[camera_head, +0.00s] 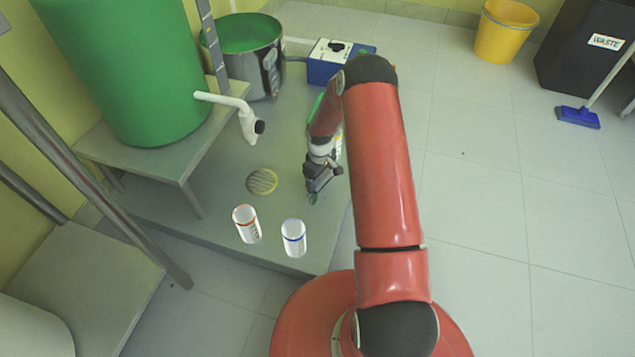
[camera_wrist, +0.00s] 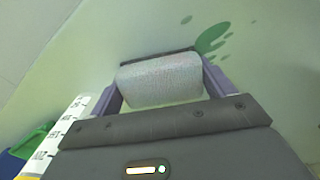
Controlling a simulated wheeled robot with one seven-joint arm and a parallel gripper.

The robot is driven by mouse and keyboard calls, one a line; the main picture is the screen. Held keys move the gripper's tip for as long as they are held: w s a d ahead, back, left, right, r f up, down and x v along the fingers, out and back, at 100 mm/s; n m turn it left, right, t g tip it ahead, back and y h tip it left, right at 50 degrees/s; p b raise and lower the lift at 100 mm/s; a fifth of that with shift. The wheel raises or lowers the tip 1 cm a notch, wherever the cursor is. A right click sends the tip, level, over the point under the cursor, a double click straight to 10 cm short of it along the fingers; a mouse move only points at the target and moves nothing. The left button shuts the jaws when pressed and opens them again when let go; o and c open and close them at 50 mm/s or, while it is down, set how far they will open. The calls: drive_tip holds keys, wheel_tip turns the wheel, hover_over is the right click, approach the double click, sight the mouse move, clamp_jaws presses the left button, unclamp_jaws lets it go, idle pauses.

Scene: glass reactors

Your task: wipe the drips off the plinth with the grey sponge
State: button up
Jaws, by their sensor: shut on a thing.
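My gripper (camera_head: 318,188) is low over the grey plinth (camera_head: 283,135), near its right edge. In the wrist view my gripper (camera_wrist: 160,85) is shut on the grey sponge (camera_wrist: 162,79), which lies crosswise between the fingers. Green drips (camera_wrist: 212,38) show on the plinth just beyond the sponge, to its upper right. A small bit of green drip (camera_head: 313,198) shows by the fingertips in the head view. I cannot tell whether the sponge touches the plinth. The sponge is not distinguishable in the head view.
An orange-marked cylinder (camera_head: 246,224) and a blue-marked cylinder (camera_head: 293,238) stand at the plinth's front. A round drain (camera_head: 262,181) lies left of my gripper. A white spout (camera_head: 248,122), green pot (camera_head: 247,45) and blue box (camera_head: 338,60) are behind. A graduated white object (camera_wrist: 62,135) is close at left.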

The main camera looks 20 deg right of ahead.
sight(315, 184)
drive_tip(key=shift+w+d+f, duration=0.1)
drive_tip(key=shift+w, duration=0.05)
